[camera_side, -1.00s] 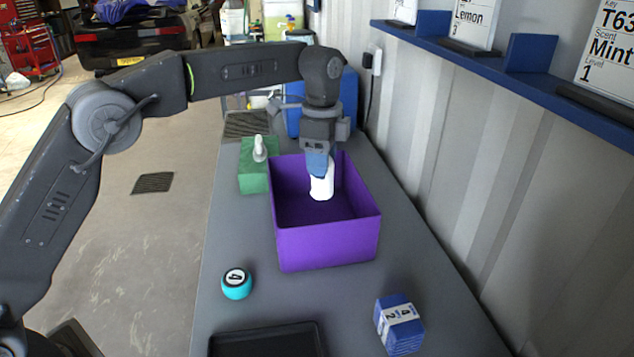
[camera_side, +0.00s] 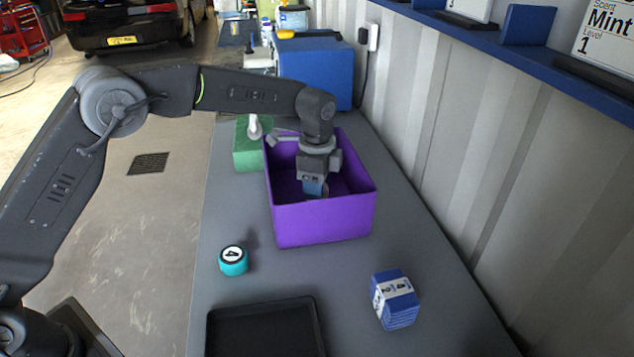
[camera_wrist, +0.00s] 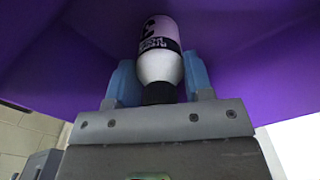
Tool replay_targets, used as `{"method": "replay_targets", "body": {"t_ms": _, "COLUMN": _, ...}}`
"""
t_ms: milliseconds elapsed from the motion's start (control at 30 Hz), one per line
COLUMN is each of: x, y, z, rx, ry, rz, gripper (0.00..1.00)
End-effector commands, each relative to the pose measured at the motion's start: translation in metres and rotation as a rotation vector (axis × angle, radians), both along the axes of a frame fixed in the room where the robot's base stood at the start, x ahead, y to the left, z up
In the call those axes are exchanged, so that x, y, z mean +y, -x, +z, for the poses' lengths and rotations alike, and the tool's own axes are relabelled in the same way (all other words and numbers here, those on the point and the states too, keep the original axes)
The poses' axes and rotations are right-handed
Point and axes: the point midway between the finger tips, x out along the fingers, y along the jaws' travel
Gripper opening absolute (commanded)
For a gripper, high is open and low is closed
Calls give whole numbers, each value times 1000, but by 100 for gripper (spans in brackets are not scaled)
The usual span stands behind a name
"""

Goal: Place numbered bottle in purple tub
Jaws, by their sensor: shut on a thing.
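The purple tub (camera_side: 322,222) stands on the grey bench, open side up. My gripper (camera_side: 313,188) reaches down inside it, below the rim. In the wrist view my gripper's blue fingers (camera_wrist: 161,84) are shut on the white bottle (camera_wrist: 158,66), which has a black cap and a dark printed label. Purple tub walls (camera_wrist: 240,50) surround the bottle there. In the side view the bottle is hidden behind the gripper and the tub's front wall. I cannot tell whether the bottle touches the tub floor.
A green box (camera_side: 246,150) with a white-topped bottle (camera_side: 254,127) is left of the tub. A teal round item marked 4 (camera_side: 233,262), a blue box (camera_side: 396,303) and a black tray (camera_side: 262,333) are in front. A blue case (camera_side: 315,75) stands behind.

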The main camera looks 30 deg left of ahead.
Motion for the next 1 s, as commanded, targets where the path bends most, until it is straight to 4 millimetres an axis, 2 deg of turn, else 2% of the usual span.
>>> {"method": "replay_targets", "body": {"t_ms": 267, "x": 0, "y": 0, "z": -2, "rx": 0, "ry": 0, "rz": 0, "gripper": 20}}
{"method": "replay_targets", "body": {"t_ms": 300, "x": 0, "y": 0, "z": -2, "rx": 0, "ry": 0, "rz": 0, "gripper": 51}}
{"method": "replay_targets", "body": {"t_ms": 533, "x": 0, "y": 0, "z": -2, "rx": 0, "ry": 0, "rz": 0, "gripper": 73}}
{"method": "replay_targets", "body": {"t_ms": 833, "x": 0, "y": 0, "z": 2, "rx": -1, "ry": 1, "rz": 0, "gripper": 73}}
{"method": "replay_targets", "body": {"t_ms": 1000, "x": 0, "y": -1, "z": 25, "rx": -4, "ry": 1, "rz": 0, "gripper": 73}}
